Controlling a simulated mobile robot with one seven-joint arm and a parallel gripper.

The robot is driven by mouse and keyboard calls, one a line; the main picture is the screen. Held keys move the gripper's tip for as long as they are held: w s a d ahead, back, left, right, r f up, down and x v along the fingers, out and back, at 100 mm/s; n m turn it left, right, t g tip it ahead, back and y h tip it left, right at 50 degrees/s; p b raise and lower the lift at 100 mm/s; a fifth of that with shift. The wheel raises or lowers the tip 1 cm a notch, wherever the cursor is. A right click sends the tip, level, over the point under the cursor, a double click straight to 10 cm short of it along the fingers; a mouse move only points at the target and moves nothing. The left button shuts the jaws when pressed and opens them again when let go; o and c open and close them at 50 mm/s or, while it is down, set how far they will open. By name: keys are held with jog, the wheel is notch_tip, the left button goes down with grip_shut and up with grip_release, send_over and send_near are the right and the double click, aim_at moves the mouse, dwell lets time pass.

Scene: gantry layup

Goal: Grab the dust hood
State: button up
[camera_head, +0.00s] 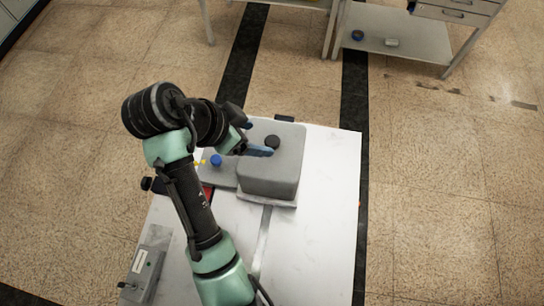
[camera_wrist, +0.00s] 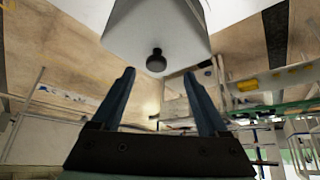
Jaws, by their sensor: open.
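The dust hood (camera_head: 272,175) is a grey box-shaped cover with rounded edges and a black knob (camera_head: 272,142) on top. It stands on a white table. My gripper (camera_head: 260,139) is at the upper left part of the hood, with its blue fingers pointing toward the knob. In the wrist view, the hood (camera_wrist: 150,25) fills the top and its knob (camera_wrist: 156,60) shows between and beyond the fingertips (camera_wrist: 159,72). The fingers are apart with nothing between them. I cannot tell the exact gap to the knob.
The white table (camera_head: 325,185) has free room right of the hood. A blue knob (camera_head: 216,160) sits on a grey base left of the hood. A grey control box (camera_head: 145,272) is at the table's lower left. A shelf bench (camera_head: 400,45) stands behind on the tiled floor.

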aim_at(268, 143)
jog(key=x, duration=0.1)
jog(key=p+x, duration=0.1)
jog(key=x, duration=0.2)
jog(key=shift+s+d+f, duration=0.2)
jog(key=shift+d+f, duration=0.05)
jog(key=shift+f, duration=0.1)
jog(key=shift+w+d+f, duration=0.15)
jog(key=shift+d+f, duration=0.1)
jog(key=shift+f, duration=0.25)
grip_shut()
jog(key=shift+r, duration=0.1)
dwell(0.7)
